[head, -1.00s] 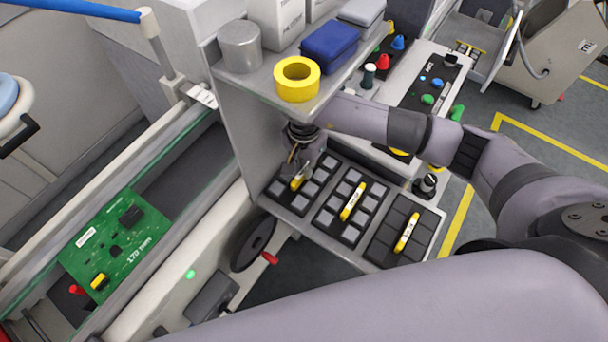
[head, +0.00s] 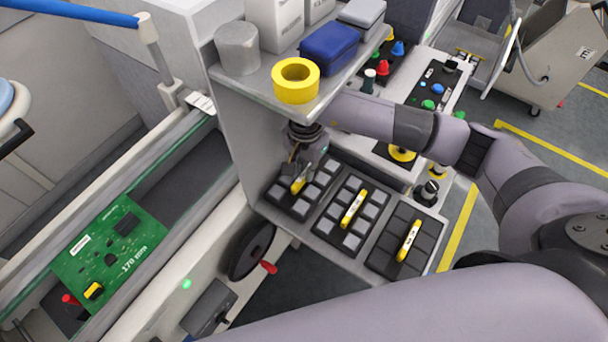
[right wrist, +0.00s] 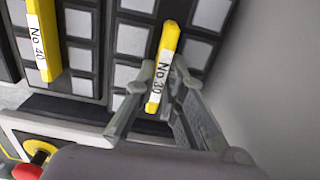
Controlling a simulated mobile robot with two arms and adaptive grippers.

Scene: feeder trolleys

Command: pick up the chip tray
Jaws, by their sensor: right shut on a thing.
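Three dark chip trays with yellow handles stand in a row on a grey shelf in the head view: the left tray (head: 283,202), the middle tray (head: 326,226) and the right tray (head: 383,262). The left and middle trays hold grey chips; the right tray's cells look dark. My right gripper (head: 298,174) reaches down under the upper shelf and is shut on the left tray's handle. In the right wrist view my right gripper (right wrist: 161,83) has its fingers on both sides of the handle marked No 30 (right wrist: 169,45). The middle tray's handle reads No 40 (right wrist: 44,40). My left gripper is out of view.
The upper shelf (head: 262,88) overhangs the left tray, carrying a yellow tape roll (head: 297,80), a grey cylinder (head: 237,48) and a blue case (head: 329,48). A conveyor with a green circuit board (head: 107,250) lies at left. Knobs and buttons (head: 432,90) stand behind the trays.

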